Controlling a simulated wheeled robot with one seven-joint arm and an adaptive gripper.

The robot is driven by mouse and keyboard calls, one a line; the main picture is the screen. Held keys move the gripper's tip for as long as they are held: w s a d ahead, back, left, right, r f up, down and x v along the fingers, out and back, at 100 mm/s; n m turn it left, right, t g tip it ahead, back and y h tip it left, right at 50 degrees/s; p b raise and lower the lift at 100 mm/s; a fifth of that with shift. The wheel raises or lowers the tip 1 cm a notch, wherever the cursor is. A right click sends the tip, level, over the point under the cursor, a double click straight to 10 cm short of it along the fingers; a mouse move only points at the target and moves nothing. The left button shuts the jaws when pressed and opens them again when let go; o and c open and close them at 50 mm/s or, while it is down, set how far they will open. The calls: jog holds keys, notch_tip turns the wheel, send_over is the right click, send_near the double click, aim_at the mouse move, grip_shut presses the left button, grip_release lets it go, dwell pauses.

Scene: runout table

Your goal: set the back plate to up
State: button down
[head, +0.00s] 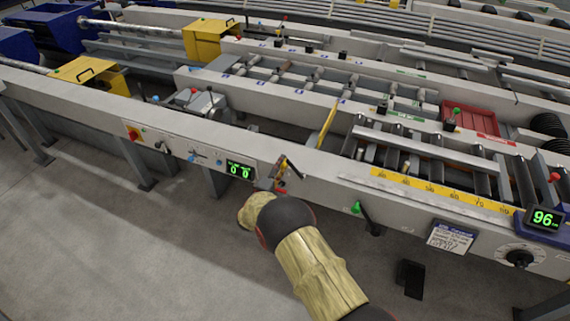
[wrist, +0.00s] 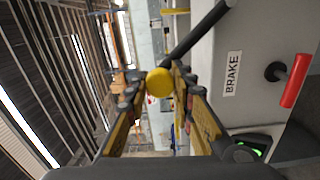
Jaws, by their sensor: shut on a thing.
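My gripper (wrist: 156,90) is shut on the round yellow knob (wrist: 159,80) of a lever in the wrist view. The lever's dark rod (wrist: 196,36) runs from the knob up and right, toward the pale machine panel. In the head view my gripper (head: 280,184) is at the front face of the long machine beam, and the dark lever (head: 294,166) shows just above it, tilted. The fingers partly hide the knob there. No label reading back plate is legible in either view, and I cannot tell the plate itself.
A red handle (wrist: 296,80) beside a BRAKE label (wrist: 232,74) is close by in the wrist view. A green-knobbed lever (head: 357,208) and a 0 0 display (head: 240,170) flank my gripper in the head view. The floor (head: 170,240) at left is clear.

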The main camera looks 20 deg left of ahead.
jog(key=shift+a+f+n, duration=0.25)
jog(key=shift+a+n, duration=0.1)
jog(key=shift+n, duration=0.15)
jog(key=c, duration=1.5)
grip_release()
jog(key=shift+f, duration=0.1)
jog(key=s, duration=1.2)
